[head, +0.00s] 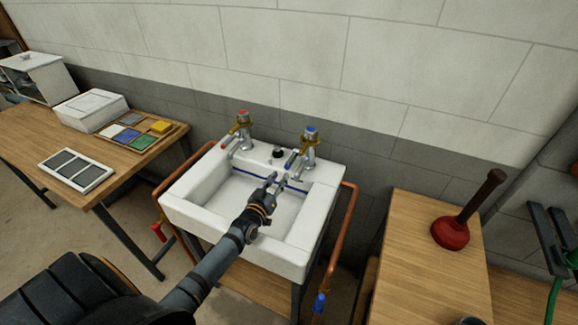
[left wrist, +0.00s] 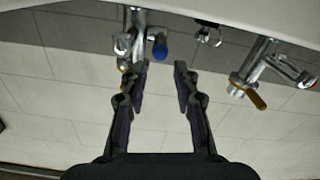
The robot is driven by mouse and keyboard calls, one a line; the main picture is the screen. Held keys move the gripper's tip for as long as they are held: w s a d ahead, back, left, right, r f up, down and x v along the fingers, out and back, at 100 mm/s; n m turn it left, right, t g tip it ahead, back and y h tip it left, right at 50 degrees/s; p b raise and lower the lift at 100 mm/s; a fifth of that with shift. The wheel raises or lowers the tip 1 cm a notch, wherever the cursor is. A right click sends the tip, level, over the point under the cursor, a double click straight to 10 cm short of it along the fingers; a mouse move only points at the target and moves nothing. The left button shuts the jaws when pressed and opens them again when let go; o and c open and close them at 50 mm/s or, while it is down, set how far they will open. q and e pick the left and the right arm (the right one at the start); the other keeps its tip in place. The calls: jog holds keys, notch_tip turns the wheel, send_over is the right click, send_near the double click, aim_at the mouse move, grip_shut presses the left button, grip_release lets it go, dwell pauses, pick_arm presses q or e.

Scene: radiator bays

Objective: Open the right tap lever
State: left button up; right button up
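The right tap (head: 308,154) is chrome with a blue cap (head: 311,131) and a yellow lever, at the back right of the white sink (head: 182,211). The left tap (head: 243,138) has a red cap and a yellow lever. My left gripper (head: 277,180) is over the basin, in front of and a little left of the right tap. In the left wrist view its fingers are apart with nothing between them. There the right tap (left wrist: 137,20) is at the upper left, its lever partly hidden by the left-hand finger. My right gripper is not in view.
A dark plug knob (head: 278,152) is between the taps. Copper pipes (head: 340,240) run beside the sink. A wooden table with trays (head: 98,194) is at left; a bench with a red plunger (head: 450,234) is at right. The tiled wall is close behind the taps.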

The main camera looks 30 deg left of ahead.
aim_at(289, 164)
pick_arm(q)
jog(key=w+b, duration=0.1)
jog(key=w, duration=0.1)
jog(key=w+b, duration=0.2)
jog(key=w, duration=0.1)
jog(key=w+b, duration=0.1)
jog(key=w, duration=0.2)
jog(key=shift+w+a+f+b, duration=0.15)
jog(key=shift+a+f+b, duration=0.05)
jog(key=shift+f+b, duration=0.2)
jog(key=shift+w+r, duration=0.2)
jog(key=shift+w, duration=0.05)
jog(key=shift+w+r, duration=0.1)
grip_shut()
